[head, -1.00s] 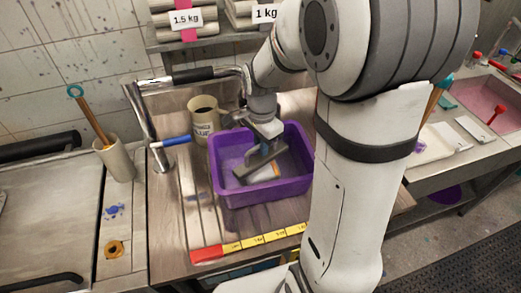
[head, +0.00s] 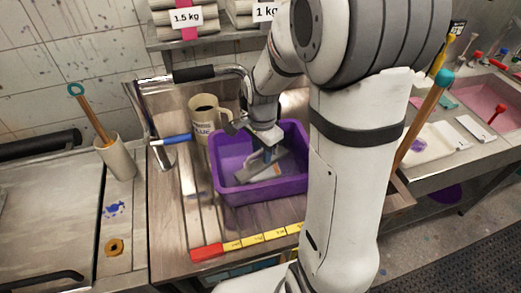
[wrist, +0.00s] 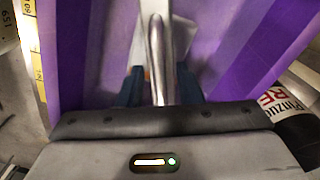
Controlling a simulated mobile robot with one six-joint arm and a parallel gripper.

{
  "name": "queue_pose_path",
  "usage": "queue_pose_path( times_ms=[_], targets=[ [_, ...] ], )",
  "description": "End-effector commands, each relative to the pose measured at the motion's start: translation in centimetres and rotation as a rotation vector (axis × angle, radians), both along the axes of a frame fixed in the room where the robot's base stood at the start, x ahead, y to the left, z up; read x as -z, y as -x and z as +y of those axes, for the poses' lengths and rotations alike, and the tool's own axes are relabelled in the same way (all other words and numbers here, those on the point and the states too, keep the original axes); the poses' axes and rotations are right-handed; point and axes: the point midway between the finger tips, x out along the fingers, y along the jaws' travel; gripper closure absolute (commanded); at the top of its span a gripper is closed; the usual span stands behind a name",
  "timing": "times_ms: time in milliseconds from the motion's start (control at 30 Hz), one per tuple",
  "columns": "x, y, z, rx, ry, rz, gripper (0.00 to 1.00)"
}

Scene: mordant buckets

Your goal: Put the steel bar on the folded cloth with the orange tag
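The purple tub (head: 308,187) stands on the wooden bench. Inside it the grey steel bar (head: 248,174) lies over a pale folded cloth with an orange tag (head: 277,170); the bar covers much of the cloth. My gripper (head: 268,155) points down into the tub at the bar. In the wrist view, the bar (wrist: 156,50) runs between my two blue fingertips (wrist: 158,88), with narrow gaps at its sides, so my gripper looks open around it. Pale cloth (wrist: 183,38) shows beside the bar. The cloth's far part is hidden.
A cream mug (head: 203,113) stands close behind the tub's left side. A yellow scale strip (head: 255,239) runs along the front. My arm hides the area right of the tub.

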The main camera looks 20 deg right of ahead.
Motion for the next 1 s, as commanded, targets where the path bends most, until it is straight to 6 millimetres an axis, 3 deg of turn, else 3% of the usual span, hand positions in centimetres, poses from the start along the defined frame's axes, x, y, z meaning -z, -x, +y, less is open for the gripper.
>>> queue_pose_path(
  times_ms=[267,700,1000],
  targets=[
    [-1.2,-0.1,0.0,0.001,0.0,-0.004,0.68],
    [-10.0,-0.1,-0.1,0.002,0.0,-0.004,0.68],
    [-12.7,1.1,-0.1,-0.07,0.001,-0.021,0.68]
  ],
)
